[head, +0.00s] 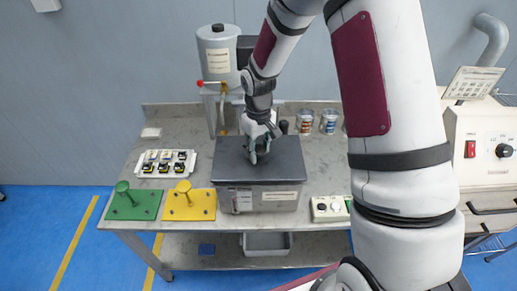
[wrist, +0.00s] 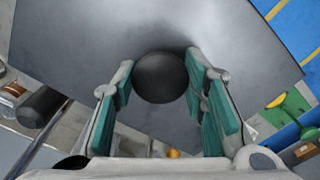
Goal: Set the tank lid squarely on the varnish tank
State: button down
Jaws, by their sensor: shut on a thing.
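The tank lid (head: 228,162) is a dark grey flat plate, and it also shows in the wrist view (wrist: 235,35). It lies over the varnish tank (head: 285,203), a grey metal box with labels on its front. The lid's front edge runs roughly along the tank's front. Whether it rests fully on the rim cannot be told. My gripper (head: 261,153) is above the lid's middle. In the wrist view my gripper (wrist: 163,85) has its teal pads on either side of the round black knob (wrist: 162,77), shut on it. The tank's opening is hidden under the lid.
A green fixture (head: 130,206) and a yellow fixture (head: 192,206) stand left of the tank. A white tray of small parts (head: 165,165) lies behind them. Cans (head: 329,122) stand behind the tank, and a control box (head: 328,209) is at its right.

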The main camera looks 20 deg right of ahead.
jog(key=shift+f, duration=0.85)
jog(key=c, duration=0.9)
grip_release()
jog(key=shift+r, duration=0.15)
notch_tip(320, 180, up, 12)
jog(key=shift+f, duration=0.15)
jog(key=s+r+m+t, duration=0.1)
jog(key=s+r, duration=0.4)
jog(key=r, duration=0.3)
jog(key=s+r+m+t, duration=0.1)
jog(key=s+r+t, duration=0.1)
jog(key=s+r, duration=0.45)
jog(key=s+r+t, duration=0.1)
jog(key=s+r, duration=0.1)
jog(key=s, duration=0.2)
jog(key=s+r+m, duration=0.1)
jog(key=s, duration=0.4)
jog(key=s+r+t, duration=0.1)
jog(key=s+r, duration=0.1)
jog(key=s, duration=0.2)
jog(key=shift+s+r+m+t, duration=0.2)
jog(key=shift+r+m+t, duration=0.1)
